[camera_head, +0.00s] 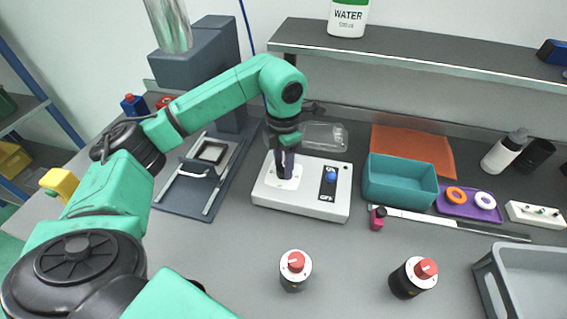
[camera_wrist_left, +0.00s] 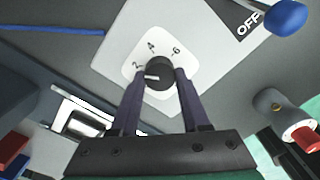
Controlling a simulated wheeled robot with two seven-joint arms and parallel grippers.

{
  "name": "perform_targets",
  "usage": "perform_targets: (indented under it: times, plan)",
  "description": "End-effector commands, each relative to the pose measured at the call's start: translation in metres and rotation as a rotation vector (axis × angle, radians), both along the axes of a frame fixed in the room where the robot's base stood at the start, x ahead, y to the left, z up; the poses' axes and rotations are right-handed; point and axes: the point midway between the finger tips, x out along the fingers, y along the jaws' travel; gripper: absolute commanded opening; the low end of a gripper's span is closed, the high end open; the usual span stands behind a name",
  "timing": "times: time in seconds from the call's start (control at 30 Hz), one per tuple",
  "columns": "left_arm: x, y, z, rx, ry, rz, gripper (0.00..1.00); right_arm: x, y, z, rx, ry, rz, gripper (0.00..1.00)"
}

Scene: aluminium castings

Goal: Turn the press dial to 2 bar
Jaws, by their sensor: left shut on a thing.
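The press control box (camera_head: 315,200) is white and stands on the bench in the middle of the head view. It has a blue knob (camera_head: 331,177) on a dark OFF panel. In the left wrist view the press dial (camera_wrist_left: 160,72) is a dark round knob on a white plate marked 2, 4 and 6. Its white pointer line points left, close to the 2 and slightly below it. My left gripper (camera_head: 285,172) reaches down over the box, its fingers (camera_wrist_left: 158,84) shut on the dial from both sides. My right gripper is not in view.
Left of the box stands the dark press (camera_head: 205,60) with its base plate. A teal bin (camera_head: 400,193) stands to the right. Two red-topped round units, one left (camera_head: 294,272) and one right (camera_head: 412,278), stand in front. A shelf (camera_head: 420,54) runs above the back.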

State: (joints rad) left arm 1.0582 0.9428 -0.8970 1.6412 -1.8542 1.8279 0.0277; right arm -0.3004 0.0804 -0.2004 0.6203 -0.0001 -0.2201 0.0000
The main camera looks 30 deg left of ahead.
Motion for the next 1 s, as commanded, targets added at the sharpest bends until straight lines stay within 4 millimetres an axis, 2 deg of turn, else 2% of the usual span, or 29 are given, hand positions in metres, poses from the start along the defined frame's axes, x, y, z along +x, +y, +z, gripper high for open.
perform_targets:
  times: [0.17, 0.2, 0.23, 0.27, 0.57, 0.67, 0.77, 0.87, 0.9, 1.0]
  plan:
    - [0.001, 0.001, 0.002, -0.001, -0.005, 0.003, 0.00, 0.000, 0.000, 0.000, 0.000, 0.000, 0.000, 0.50]
    - [0.001, 0.001, 0.002, -0.001, -0.005, 0.003, 0.57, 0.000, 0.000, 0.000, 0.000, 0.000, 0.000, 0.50]
    - [0.001, 0.001, 0.002, -0.001, -0.005, 0.004, 0.69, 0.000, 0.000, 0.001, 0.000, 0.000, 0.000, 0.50]
    - [0.001, 0.001, 0.002, 0.000, -0.004, 0.003, 0.76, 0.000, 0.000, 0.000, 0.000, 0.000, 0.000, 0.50]
    - [0.001, 0.000, 0.001, 0.000, -0.002, 0.003, 0.76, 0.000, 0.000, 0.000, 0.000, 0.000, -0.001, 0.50]
    - [0.001, 0.000, 0.008, 0.000, -0.004, 0.003, 0.76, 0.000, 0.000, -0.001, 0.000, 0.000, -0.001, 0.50]
    - [0.002, -0.001, 0.024, -0.002, -0.008, 0.002, 0.76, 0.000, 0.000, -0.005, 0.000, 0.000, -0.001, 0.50]
    - [0.002, 0.000, 0.050, -0.003, -0.010, 0.003, 0.76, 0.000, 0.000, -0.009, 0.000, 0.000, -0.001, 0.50]
    - [0.002, 0.000, 0.063, -0.003, -0.010, 0.003, 0.76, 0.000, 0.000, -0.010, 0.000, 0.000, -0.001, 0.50]
    - [0.001, 0.001, 0.100, 0.000, -0.010, 0.004, 0.76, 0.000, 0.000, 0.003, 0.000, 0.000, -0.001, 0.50]
